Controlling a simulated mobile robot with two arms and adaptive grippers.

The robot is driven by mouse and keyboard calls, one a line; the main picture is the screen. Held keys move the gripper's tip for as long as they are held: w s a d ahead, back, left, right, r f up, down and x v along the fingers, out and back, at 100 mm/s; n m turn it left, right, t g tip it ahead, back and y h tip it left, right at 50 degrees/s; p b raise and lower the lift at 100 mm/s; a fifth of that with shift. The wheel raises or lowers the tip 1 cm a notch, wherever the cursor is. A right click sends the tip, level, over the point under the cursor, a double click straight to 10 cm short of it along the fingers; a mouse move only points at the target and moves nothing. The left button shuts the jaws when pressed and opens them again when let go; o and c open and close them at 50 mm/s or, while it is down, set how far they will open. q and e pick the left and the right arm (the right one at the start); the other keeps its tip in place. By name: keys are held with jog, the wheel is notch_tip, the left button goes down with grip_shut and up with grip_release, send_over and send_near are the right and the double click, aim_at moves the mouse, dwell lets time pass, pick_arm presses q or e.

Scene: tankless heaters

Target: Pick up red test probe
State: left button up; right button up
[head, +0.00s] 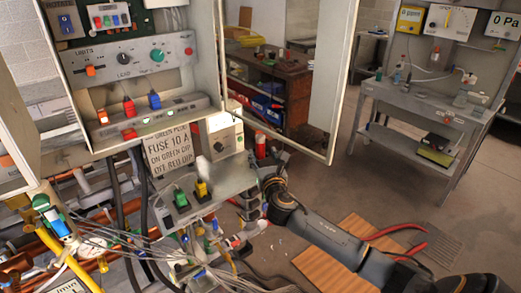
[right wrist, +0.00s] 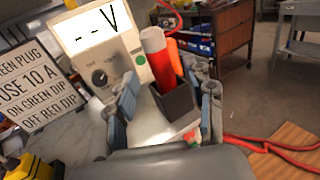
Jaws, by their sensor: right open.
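The red test probe (right wrist: 157,62) stands upright in a dark grey holder (right wrist: 178,103) in front of the meter. In the head view the red probe (head: 260,147) shows beside the meter's right side. My right gripper (right wrist: 166,108) is open, with one finger on the left and one on the right of the probe and holder; the probe looks to be between or just beyond them, not gripped. In the head view this gripper (head: 264,172) is close to the holder.
A meter (right wrist: 100,50) with a dial stands left of the probe, and an orange piece (right wrist: 173,55) is right behind it. The fuse sign (head: 170,150) and yellow plug (head: 202,190) are left. The open cabinet door (head: 340,80) hangs above right. Red cables (head: 395,232) lie lower right.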

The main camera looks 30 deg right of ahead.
aim_at(261, 148)
jog(key=shift+r+p+x, duration=0.2)
jog(key=shift+p+x, duration=0.5)
jog(key=shift+x, duration=1.95)
grip_shut()
jog(key=shift+r, duration=0.1)
